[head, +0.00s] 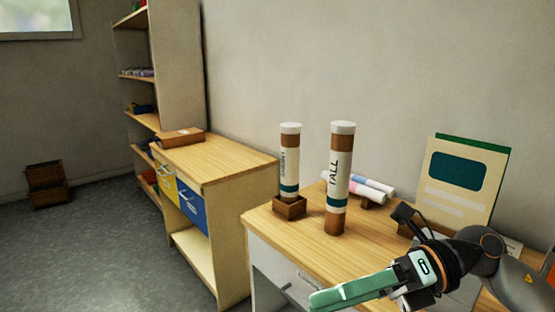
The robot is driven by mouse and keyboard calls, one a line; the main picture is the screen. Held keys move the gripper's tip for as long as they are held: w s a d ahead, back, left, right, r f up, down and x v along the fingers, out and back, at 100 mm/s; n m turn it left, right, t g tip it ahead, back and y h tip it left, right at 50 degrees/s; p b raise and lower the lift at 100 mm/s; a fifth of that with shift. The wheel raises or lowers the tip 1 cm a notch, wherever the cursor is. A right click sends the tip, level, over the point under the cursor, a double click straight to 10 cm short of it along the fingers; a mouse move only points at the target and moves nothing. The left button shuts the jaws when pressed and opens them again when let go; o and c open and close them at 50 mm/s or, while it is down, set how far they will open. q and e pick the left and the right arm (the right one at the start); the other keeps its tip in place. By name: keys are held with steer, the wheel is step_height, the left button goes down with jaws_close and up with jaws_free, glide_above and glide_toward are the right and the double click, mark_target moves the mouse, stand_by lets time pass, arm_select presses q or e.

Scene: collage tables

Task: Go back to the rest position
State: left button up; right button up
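My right gripper (350,290) comes in from the lower right and reaches left over the front of the near table (285,238). Its long green fingers are seen from the side, and I cannot tell whether they are apart or together. No object shows between them. A tall tube labelled TALL (340,180), brown with a white cap, stands upright on the table behind the gripper, apart from it. A shorter capped tube (289,160) stands upright in a small brown wooden holder (290,208) to its left. My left gripper is not in view.
A card with a teal panel (462,180) stands at the right, behind my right arm. Several pale rolls (368,188) lie behind the tall tube. A lower cabinet (225,160) carries a brown box (180,137). Shelves (140,75) stand farther back. The floor at left is mostly clear.

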steer(key=w+f+m+t+y+p, duration=0.25)
steer(key=w+m+t+y, duration=0.35)
steer(key=m+t, duration=1)
steer(key=w+d+f+m+t+h+p, duration=0.25)
steer(key=d+f+m+t+h, duration=0.2)
steer(key=f+m+h, duration=1.05)
steer(key=s+d+f+m+g+h, duration=0.2)
steer(key=s+f+m+g, duration=0.2)
steer(key=s+f, duration=0.5)
steer(key=s+d+f+m+g+h, duration=0.2)
steer(key=s+f+m+g, duration=0.3)
steer(key=f, duration=0.7)
steer(key=s+d+m+p, duration=0.1)
steer(key=s+m, duration=0.1)
steer(key=s, duration=0.2)
steer(key=shift+d, duration=0.15)
steer(key=shift+w, duration=0.1)
